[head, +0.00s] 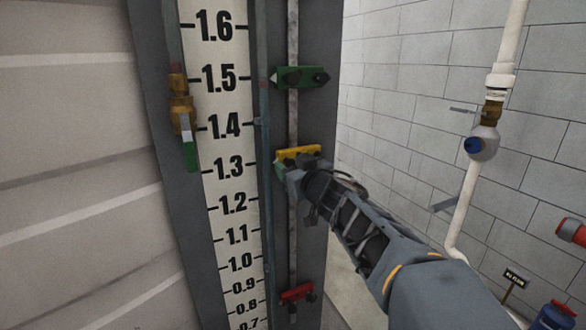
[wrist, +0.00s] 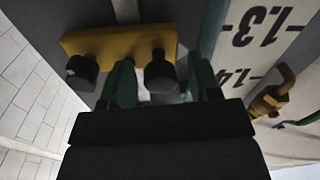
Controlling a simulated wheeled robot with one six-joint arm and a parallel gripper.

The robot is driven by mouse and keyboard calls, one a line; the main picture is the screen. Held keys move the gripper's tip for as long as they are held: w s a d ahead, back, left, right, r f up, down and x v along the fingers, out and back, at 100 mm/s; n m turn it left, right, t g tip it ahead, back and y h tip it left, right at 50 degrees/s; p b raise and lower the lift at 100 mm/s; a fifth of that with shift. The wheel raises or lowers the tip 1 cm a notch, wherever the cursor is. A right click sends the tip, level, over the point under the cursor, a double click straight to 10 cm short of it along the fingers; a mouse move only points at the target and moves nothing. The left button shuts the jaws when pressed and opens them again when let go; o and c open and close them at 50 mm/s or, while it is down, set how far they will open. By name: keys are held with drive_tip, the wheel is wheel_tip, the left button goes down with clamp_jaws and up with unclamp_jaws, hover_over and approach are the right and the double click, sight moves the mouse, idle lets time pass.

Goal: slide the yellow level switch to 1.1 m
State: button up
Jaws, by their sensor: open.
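The yellow level switch (head: 298,152) sits on a vertical rail (head: 292,215) right of the white level scale (head: 232,202), roughly beside the 1.3 mark. In the wrist view the yellow switch (wrist: 120,43) is a flat bar with two black knobs. My gripper (head: 284,172) is at the switch from below and right in the head view. In the wrist view my gripper (wrist: 163,78) is open. Its green fingers stand on either side of the right-hand knob (wrist: 160,73), with the left finger between the two knobs. Whether the fingers touch the knob is unclear.
A green switch (head: 300,77) is higher on the same rail, and a red switch (head: 296,292) is lower. A brass valve (head: 181,112) is left of the scale. A white pipe (head: 469,195) stands by the right wall. The rail between yellow and red looks clear.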

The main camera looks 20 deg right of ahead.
drive_tip(key=shift+w, duration=0.1)
drive_tip(key=shift+c, duration=0.2)
clamp_jaws()
idle(0.4)
